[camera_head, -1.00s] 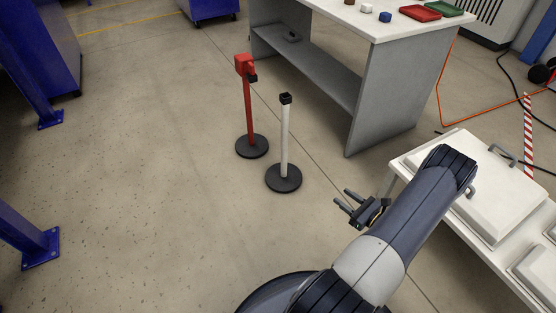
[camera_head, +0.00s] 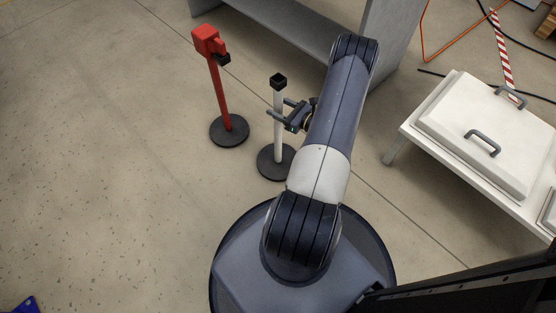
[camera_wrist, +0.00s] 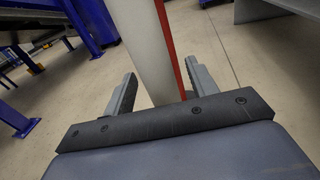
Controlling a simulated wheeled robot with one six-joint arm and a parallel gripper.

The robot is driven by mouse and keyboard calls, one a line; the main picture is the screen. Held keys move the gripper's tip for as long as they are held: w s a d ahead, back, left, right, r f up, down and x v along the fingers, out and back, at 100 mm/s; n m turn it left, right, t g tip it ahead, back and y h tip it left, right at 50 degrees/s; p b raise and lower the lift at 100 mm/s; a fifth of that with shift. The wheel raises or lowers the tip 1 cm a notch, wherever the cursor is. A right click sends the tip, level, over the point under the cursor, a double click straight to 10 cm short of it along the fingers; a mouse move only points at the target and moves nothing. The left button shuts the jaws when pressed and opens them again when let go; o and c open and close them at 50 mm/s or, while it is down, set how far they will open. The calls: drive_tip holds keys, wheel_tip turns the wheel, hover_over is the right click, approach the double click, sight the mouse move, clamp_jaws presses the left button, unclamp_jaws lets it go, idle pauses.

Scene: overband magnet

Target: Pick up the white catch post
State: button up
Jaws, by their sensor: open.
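The white catch post (camera_head: 279,125) stands upright on a round black base (camera_head: 268,163) and has a black cap (camera_head: 278,81). My gripper (camera_head: 278,108) is open at the upper part of the post, with its fingers pointing left. In the wrist view the white post (camera_wrist: 143,45) rises between the two spread fingers of my gripper (camera_wrist: 158,92), slightly tilted in the picture. Whether either finger touches it I cannot tell. The lower part of the post is hidden there by the gripper body.
A red post (camera_head: 219,90) on its own black base stands close by, left of the white one. A grey workbench (camera_head: 290,30) is behind. A white table (camera_head: 405,130) with handled lids stands at right.

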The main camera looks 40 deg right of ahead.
drive_tip(key=shift+w+a, duration=0.1)
drive_tip(key=shift+w, duration=0.2)
drive_tip(key=shift+c, duration=0.3)
clamp_jaws()
drive_tip(key=shift+r, duration=0.2)
